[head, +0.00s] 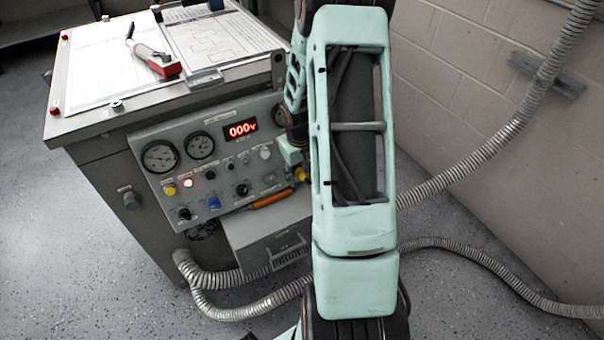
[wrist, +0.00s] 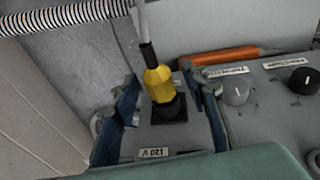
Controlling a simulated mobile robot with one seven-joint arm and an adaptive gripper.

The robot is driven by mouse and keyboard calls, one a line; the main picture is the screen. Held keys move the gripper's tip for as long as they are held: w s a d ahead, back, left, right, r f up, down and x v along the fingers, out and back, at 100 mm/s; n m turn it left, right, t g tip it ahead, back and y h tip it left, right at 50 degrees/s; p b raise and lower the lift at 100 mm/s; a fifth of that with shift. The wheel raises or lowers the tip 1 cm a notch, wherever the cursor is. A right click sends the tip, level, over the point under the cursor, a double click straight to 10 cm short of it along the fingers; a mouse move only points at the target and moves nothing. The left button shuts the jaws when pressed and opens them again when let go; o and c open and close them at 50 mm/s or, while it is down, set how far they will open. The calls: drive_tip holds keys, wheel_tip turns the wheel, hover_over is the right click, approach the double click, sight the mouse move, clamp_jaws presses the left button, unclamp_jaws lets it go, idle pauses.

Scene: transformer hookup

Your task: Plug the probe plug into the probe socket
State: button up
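The yellow probe plug (wrist: 159,84) has a black collar and a grey cable at its top in the wrist view. Its black lower end meets a black square socket (wrist: 170,136) above a "120 V" label; it looks seated there, but I cannot tell how deep. My gripper (wrist: 168,105) is open, with one blue-padded finger on each side of the plug and a visible gap to both. In the head view a bit of the yellow plug (head: 301,174) shows at the panel's right side, and my arm hides most of the gripper and the socket.
The grey control panel (head: 222,163) has gauges, knobs and a red "000v" display (head: 241,130). An orange handle (head: 272,198) lies on the ledge below, and shows in the wrist view (wrist: 217,57). Knobs (wrist: 236,92) stand close to the right finger. Flexible conduits (head: 500,135) run at the right.

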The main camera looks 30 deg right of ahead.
drive_tip(key=shift+r, duration=0.1)
wheel_tip(320, 180, up, 12)
drive_tip(key=s+a, duration=0.1)
drive_tip(key=s, duration=0.1)
drive_tip(key=shift+a+f, duration=0.2)
drive_tip(key=shift+a, duration=0.05)
idle(0.9)
